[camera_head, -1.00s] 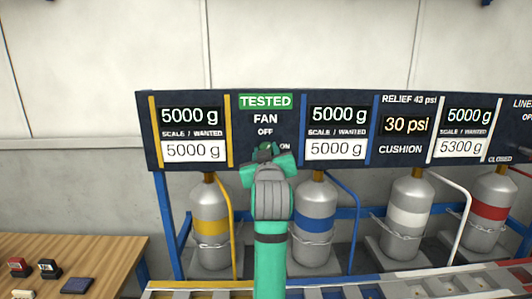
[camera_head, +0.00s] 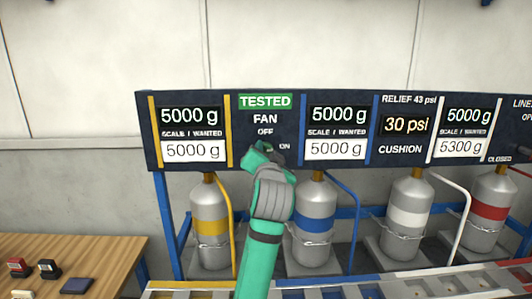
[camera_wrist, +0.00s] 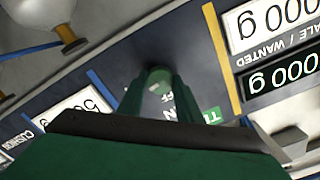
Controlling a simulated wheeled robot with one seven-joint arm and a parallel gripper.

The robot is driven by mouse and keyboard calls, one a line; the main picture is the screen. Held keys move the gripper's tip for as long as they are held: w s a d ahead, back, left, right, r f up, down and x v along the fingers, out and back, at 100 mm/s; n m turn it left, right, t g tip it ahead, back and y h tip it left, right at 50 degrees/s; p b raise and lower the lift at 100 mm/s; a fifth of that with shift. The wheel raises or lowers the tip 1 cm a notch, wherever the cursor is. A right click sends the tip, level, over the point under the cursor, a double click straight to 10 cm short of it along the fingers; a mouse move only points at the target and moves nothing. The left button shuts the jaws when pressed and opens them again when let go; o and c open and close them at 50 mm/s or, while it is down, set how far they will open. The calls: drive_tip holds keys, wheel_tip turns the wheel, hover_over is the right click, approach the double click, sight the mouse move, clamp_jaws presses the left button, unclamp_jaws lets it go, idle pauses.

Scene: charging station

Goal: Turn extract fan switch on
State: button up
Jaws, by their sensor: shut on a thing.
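The fan panel (camera_head: 265,119) is a dark board section with a green TESTED sign (camera_head: 265,102), the word FAN, OFF below it and ON to the lower right. My green gripper (camera_head: 259,148) is in front of the panel, just below OFF and left of ON, and hides the switch in the head view. In the wrist view my gripper (camera_wrist: 160,88) has its two dark green fingers close around a small pale green piece (camera_wrist: 159,87), which looks like the switch handle. The rest of the switch is hidden by the fingers.
Scale displays stand on both sides of the fan panel, with gas cylinders (camera_head: 313,225) below the board. A wooden table (camera_head: 110,255) with small blocks is at the lower left. A tray rail runs along the bottom.

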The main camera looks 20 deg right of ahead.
drive_tip(key=shift+f+m, duration=0.15)
drive_tip(key=shift+m, duration=0.75)
drive_tip(key=o, duration=1)
drive_tip(key=shift+o, duration=0.2)
drive_tip(key=shift+s, duration=0.1)
drive_tip(key=v, duration=1)
drive_tip(key=shift+s, duration=0.3)
